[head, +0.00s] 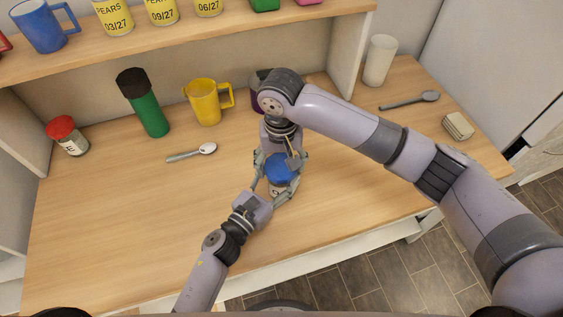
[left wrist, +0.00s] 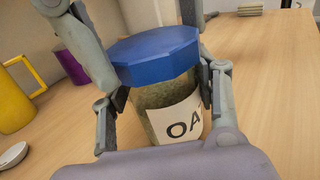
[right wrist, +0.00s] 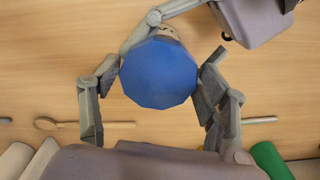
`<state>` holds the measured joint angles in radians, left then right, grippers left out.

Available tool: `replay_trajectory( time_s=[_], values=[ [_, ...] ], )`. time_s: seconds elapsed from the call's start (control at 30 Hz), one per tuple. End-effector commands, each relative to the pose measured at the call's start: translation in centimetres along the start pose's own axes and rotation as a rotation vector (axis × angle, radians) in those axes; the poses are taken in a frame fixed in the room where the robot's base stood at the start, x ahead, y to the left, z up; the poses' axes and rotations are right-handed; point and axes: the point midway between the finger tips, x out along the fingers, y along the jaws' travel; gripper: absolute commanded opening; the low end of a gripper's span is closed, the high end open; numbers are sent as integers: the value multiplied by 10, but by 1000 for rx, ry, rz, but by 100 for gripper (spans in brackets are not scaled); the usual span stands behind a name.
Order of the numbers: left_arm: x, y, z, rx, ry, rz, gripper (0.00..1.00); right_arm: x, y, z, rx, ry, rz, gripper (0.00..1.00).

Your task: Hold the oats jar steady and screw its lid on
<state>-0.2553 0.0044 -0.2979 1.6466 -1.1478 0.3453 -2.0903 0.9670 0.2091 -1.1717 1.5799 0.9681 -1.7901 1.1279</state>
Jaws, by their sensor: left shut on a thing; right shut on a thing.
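My left gripper (head: 273,187) is shut on the jar's body from the front, one finger on each side. My right gripper (head: 281,160) comes down from above and is shut on the lid. In the head view the grippers hide most of the jar.
A spoon (head: 192,154), yellow mug (head: 204,103), green bottle (head: 150,116) and red-lidded jar (head: 68,137) stand or lie to the left. A purple mug (left wrist: 70,65) is behind my right arm. A white cup (head: 380,60) stands back right. The front left counter is clear.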

Motion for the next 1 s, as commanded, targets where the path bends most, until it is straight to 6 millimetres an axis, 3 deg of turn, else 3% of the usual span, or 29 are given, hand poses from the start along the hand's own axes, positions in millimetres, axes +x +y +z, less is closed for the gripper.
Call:
replay_trajectory(
  time_s=[0.97,1.0],
  values=[
    [0,-1,0,1,-1,-3,0,0,0,-1,-3,2,1,57],
    [0,-1,0,1,-1,-3,0,0,0,-1,-3,2,1,71]
  ],
)
